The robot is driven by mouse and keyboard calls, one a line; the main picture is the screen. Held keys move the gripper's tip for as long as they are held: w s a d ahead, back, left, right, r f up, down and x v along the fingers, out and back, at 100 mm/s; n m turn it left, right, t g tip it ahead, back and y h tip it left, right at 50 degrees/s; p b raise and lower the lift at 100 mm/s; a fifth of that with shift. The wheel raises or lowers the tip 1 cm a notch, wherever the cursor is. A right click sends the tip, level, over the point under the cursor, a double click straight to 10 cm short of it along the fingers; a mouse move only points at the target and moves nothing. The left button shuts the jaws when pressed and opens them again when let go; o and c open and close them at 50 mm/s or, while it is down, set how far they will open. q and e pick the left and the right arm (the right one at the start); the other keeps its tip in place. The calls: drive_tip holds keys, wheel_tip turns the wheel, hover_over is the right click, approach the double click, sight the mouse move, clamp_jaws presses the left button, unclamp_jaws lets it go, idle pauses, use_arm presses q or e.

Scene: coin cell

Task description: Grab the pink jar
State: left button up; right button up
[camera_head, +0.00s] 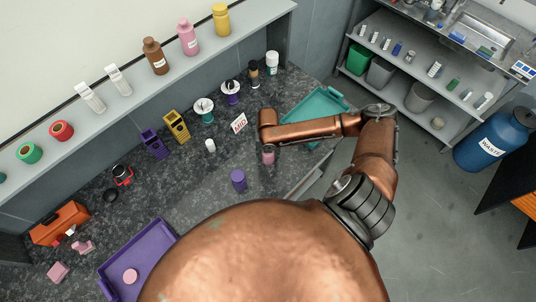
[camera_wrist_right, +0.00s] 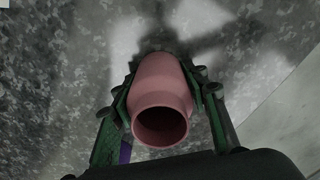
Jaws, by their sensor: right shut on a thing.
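The pink jar (camera_wrist_right: 160,85) stands between the two fingers of my right gripper (camera_wrist_right: 158,97) in the right wrist view, its round open mouth facing the camera. The green fingers press on its sides, so the gripper is shut on it. In the head view the pink jar (camera_head: 268,156) shows small over the dark speckled counter, just below my right arm's end; the fingers are hard to make out there. I cannot tell whether its base touches the counter. My left gripper is not in view.
A purple jar (camera_head: 238,180) stands left of the pink jar. A small white sign (camera_head: 239,123) and a teal tray (camera_head: 325,102) are close by. A purple tray (camera_head: 165,238) bears a pink disc (camera_head: 130,276). A pink bottle (camera_head: 187,38) stands on the shelf among other bottles.

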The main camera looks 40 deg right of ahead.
drive_tip(key=c, duration=0.5)
drive_tip(key=shift+r, duration=0.15)
drive_tip(key=shift+r, duration=0.7)
drive_tip(key=shift+s+a+r+p, duration=0.5)
drive_tip(key=shift+s+a+r, duration=1.1)
drive_tip(key=shift+r, duration=0.3)
drive_tip(key=shift+s+a+r+p, duration=0.55)
drive_tip(key=shift+s+a+r, duration=1.1)
drive_tip(key=shift+r, duration=0.25)
drive_tip(key=shift+s+a+r+p, duration=0.5)
drive_tip(key=shift+s+a+r, duration=0.95)
drive_tip(key=shift+s+r, duration=0.35)
